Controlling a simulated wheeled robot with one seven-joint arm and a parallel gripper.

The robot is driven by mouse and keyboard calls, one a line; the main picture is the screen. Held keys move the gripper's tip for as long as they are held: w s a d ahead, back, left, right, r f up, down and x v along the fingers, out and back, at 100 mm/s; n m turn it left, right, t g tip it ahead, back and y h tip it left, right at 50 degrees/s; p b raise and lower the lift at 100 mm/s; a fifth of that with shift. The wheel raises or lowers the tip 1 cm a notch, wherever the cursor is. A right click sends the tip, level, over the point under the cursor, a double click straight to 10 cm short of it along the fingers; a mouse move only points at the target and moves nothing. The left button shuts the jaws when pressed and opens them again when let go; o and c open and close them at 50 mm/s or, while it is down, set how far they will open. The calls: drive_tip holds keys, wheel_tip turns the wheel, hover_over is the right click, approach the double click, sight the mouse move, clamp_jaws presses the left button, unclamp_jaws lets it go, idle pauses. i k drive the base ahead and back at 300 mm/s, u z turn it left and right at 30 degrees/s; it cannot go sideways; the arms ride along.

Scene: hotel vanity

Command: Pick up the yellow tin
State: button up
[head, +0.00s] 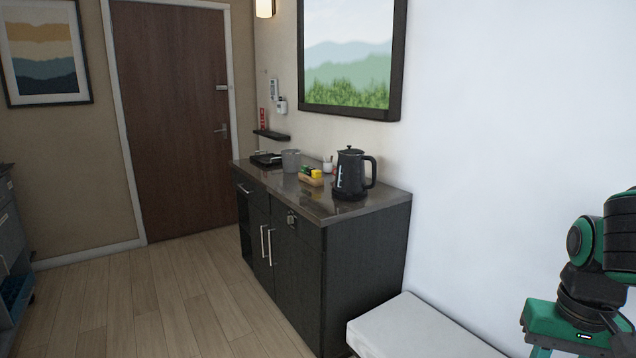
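A small yellow object (317,174), which looks like the yellow tin, is on the dark vanity counter (322,207). It sits in or on a small tan tray (311,181), close to other small items; it is too small to make out in detail.
A black kettle (350,176) stands just right of the tray. A grey bucket (291,161) and a dark tray (266,160) are left of it. A white bench (420,332) lies between the vanity and my arm. The wooden floor (170,300) at left is clear.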

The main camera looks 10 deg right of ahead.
sight(316, 174)
drive_tip(key=u, duration=1.5)
drive_tip(key=i, duration=3.3)
drive_tip(key=z, duration=1.6)
